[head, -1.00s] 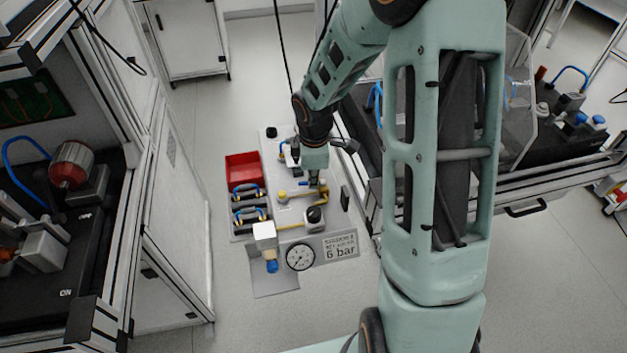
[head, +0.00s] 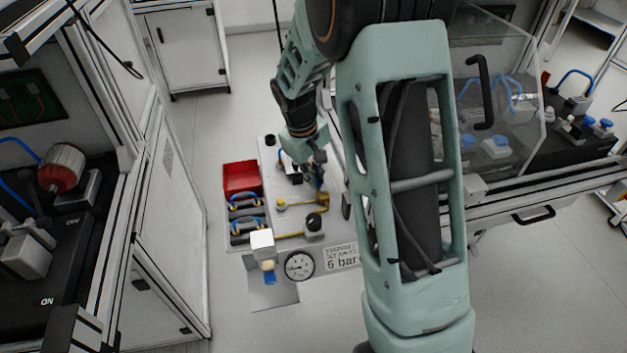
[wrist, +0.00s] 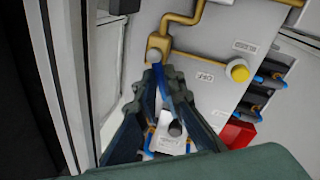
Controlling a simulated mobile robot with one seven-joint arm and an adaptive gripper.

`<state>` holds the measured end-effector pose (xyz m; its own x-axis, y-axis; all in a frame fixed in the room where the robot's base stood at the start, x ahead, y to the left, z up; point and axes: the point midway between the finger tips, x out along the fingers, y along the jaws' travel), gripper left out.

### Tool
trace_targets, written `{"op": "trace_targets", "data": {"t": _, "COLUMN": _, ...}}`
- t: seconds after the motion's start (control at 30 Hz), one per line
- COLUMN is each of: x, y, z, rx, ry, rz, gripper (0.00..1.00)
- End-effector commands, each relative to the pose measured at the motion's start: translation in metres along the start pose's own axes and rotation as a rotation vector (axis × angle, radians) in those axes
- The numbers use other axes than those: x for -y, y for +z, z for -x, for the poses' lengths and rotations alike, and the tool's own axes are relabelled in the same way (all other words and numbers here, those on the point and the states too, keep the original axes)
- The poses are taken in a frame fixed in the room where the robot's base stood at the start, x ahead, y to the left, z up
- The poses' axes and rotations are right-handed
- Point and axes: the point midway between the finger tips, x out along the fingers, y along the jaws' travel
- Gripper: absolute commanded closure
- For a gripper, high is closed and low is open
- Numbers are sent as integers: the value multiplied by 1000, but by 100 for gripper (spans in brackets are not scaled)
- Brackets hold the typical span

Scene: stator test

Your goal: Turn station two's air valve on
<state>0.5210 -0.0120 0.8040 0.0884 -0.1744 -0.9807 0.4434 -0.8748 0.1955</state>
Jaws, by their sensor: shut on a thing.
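The air valve shows in the wrist view as a yellow valve body (wrist: 157,46) on yellow pipe with a blue lever (wrist: 163,84). My gripper (wrist: 160,76) has its fingers on both sides of the blue lever and is shut on it. The fingers partly hide the lever. In the head view my gripper (head: 319,174) reaches down at a tilt to the yellow pipework (head: 322,198) on the right side of the pale panel (head: 286,222). The lever is small and partly hidden there.
A pressure gauge (head: 300,265) and a "6 bar" sign (head: 341,257) are at the panel's near end. A red bin (head: 241,177) sits at its left edge. Benches stand on both sides, the right one with a clear guard (head: 500,90).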

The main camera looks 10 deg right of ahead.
Motion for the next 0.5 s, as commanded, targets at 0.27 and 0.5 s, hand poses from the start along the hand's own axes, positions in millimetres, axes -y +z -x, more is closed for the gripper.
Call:
{"op": "trace_targets", "data": {"t": 0.27, "x": -6, "y": -1, "z": -1, "rx": 47, "ry": 0, "rz": -232, "gripper": 100}}
{"op": "trace_targets", "data": {"t": 0.5, "x": -10, "y": 0, "z": -2, "rx": 76, "ry": 0, "rz": -377, "gripper": 100}}
